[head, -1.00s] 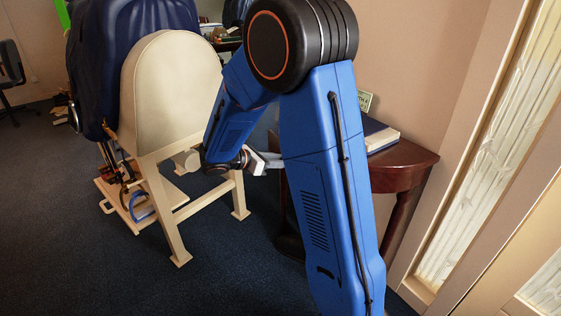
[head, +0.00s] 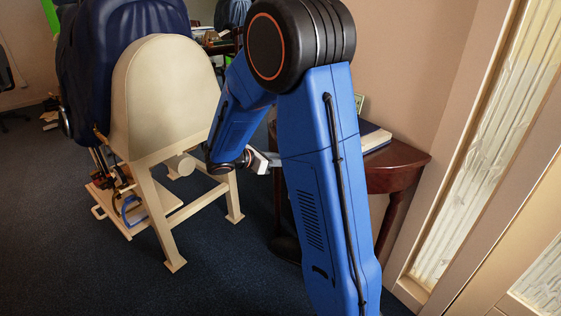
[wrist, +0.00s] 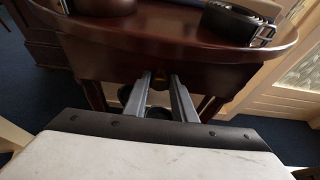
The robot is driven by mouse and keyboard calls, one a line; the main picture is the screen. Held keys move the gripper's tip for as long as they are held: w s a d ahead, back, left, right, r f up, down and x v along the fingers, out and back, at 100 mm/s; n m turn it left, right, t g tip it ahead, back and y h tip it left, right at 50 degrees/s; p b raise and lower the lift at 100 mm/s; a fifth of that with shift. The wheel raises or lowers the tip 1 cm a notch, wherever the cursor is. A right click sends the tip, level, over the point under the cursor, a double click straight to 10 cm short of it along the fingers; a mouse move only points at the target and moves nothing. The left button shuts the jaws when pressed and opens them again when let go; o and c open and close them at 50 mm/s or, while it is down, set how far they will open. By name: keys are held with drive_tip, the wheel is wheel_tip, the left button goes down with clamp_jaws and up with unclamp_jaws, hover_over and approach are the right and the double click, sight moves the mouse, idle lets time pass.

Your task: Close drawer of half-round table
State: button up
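The half-round table (head: 405,170) is dark red wood and stands against the wall, partly hidden behind my arm in the head view. In the wrist view its rounded top (wrist: 150,35) overhangs a flat wooden drawer front (wrist: 110,66). My gripper (wrist: 160,80) points at this front, its two grey fingers apart. How far the drawer stands out is not clear. In the head view my gripper (head: 275,160) reaches the table's left side, its tips hidden.
A book (head: 375,138) lies on the table. In the wrist view a round pot (wrist: 103,5) and a dark belt-like object (wrist: 235,20) are on the top. A cream wooden stand (head: 160,95) with a blue saddle is at left. Carpet (head: 230,270) is clear in front.

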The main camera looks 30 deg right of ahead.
drive_tip(key=o, duration=0.3)
drive_tip(key=shift+d, duration=0.25)
drive_tip(key=shift+a, duration=0.1)
drive_tip(key=v, duration=1.7)
drive_tip(key=shift+r, duration=0.15)
drive_tip(key=s+d+m+y, duration=0.2)
drive_tip(key=s+m+y, duration=0.85)
drive_tip(key=s, duration=1.25)
drive_tip(key=shift+s+a+r+m+t+y, duration=0.1)
drive_tip(key=shift+s+a+m+t+y, duration=0.4)
drive_tip(key=shift+s+a+m+t, duration=0.55)
drive_tip(key=shift+s+a+r+m+t+y, duration=0.1)
drive_tip(key=shift+s+a+m+t+y, duration=0.45)
drive_tip(key=shift+s+m, duration=0.9)
drive_tip(key=shift+s+a+r+m+t+y, duration=0.1)
drive_tip(key=shift+s+a+m+t+y, duration=0.45)
drive_tip(key=shift+s+a+m, duration=0.7)
drive_tip(key=shift+w+d, duration=0.25)
drive_tip(key=shift+w, duration=0.05)
